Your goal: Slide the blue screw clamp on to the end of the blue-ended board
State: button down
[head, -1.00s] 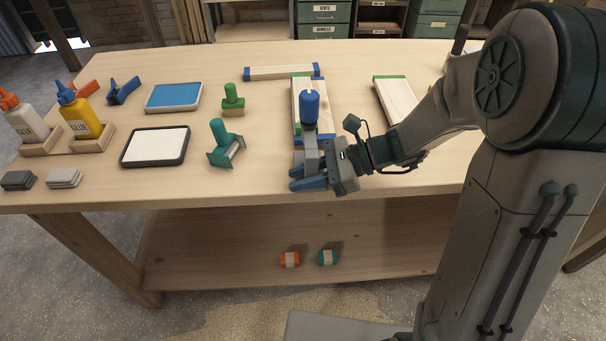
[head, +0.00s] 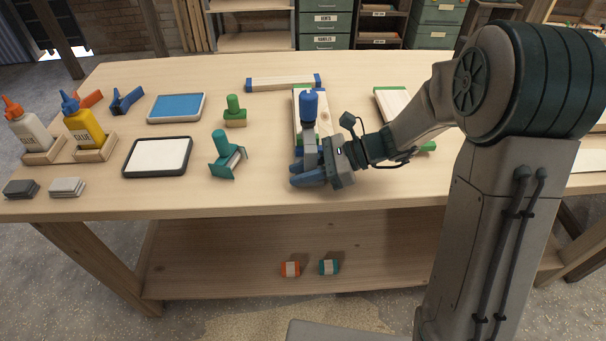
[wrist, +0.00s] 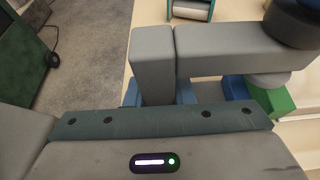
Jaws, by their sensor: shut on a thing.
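The blue screw clamp (head: 309,107) has a blue handle and a grey frame, and stands handle up in the head view. My gripper (head: 308,174) is shut on its grey frame, low over the table's front part. A pale board (head: 326,122) lies lengthwise behind and under the clamp, with blue and green parts, partly hidden by it. In the wrist view the clamp's grey frame (wrist: 225,50) reaches over a blue block (wrist: 237,88) and a green block (wrist: 280,101). I cannot tell whether the clamp touches them. Another board (head: 283,83) with blue ends lies crosswise farther back.
A green-ended board (head: 392,103) lies right, partly behind my arm. Trays, glue bottles (head: 84,122) and small pads are farther left. Table between teal clamp and gripper is clear.

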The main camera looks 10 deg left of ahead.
jog(key=shift+w+a+p, duration=0.15)
jog(key=shift+w, duration=0.5)
jog(key=shift+w+a+p, duration=0.15)
jog(key=shift+w, duration=0.5)
jog(key=c, duration=1.2)
grip_release()
jog(key=shift+o, duration=0.2)
jog(key=v, duration=1.3)
jog(key=shift+w+d+r, duration=0.1)
jog(key=shift+d+r, duration=0.05)
jog(key=shift+d, duration=0.25)
jog(key=s+d+r+n+t+h+p, duration=0.2)
jog(key=s+d+n+h, duration=0.4)
jog(key=s, duration=0.3)
jog(key=s+d+r+n+t+h+p, duration=0.2)
jog(key=s+d+n+h, duration=0.4)
jog(key=s+n, duration=0.3)
jog(key=shift+r+t+h, duration=0.3)
jog(key=shift+t+h, duration=0.2)
jog(key=shift+t, duration=0.4)
